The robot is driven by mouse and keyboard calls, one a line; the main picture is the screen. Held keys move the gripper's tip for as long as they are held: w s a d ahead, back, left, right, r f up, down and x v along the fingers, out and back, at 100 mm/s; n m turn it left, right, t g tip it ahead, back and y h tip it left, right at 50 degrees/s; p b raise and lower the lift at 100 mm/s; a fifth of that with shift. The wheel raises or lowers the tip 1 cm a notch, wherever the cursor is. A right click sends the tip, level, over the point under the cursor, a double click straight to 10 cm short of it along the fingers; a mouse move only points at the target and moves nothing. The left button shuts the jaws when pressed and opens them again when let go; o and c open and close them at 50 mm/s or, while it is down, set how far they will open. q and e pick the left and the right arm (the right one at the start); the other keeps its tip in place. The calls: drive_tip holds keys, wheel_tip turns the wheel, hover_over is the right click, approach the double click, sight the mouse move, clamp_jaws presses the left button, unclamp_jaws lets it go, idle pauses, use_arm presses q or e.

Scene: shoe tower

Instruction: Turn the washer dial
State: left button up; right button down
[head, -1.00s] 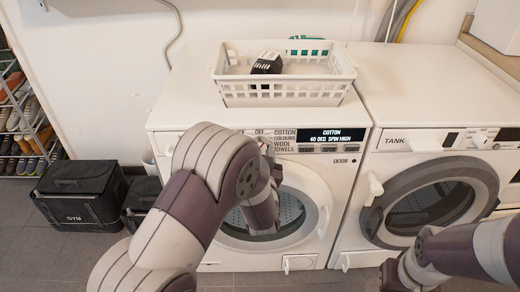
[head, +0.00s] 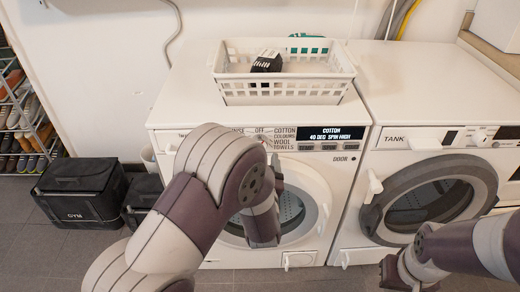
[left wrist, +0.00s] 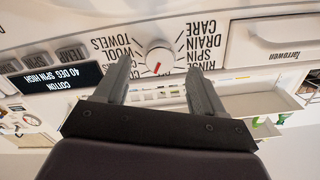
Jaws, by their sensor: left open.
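The washer dial (left wrist: 160,57) is a white round knob with a red mark, ringed by programme words, in the left wrist view. My left gripper (left wrist: 158,72) is open, its two grey fingers apart on either side of the dial's near edge; I cannot tell whether they touch it. In the head view my left arm hides this gripper and most of the dial. The washer (head: 335,175) has a dark display (head: 331,133) reading COTTON, 40 DEG SPIN HIGH. My right arm shows at the lower right; its dark end (head: 390,274) does not show its jaws clearly.
A white basket (head: 285,94) with a black-and-white box (head: 267,62) stands on the washer. A second machine (head: 440,95) marked TANK stands to the right. Black bags (head: 82,190) sit on the floor to the left, beside a shoe rack (head: 25,125).

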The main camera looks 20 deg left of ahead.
use_arm(q)
drive_tip(key=v, duration=0.9)
drive_tip(key=shift+p, duration=0.45)
drive_tip(key=shift+s, duration=0.15)
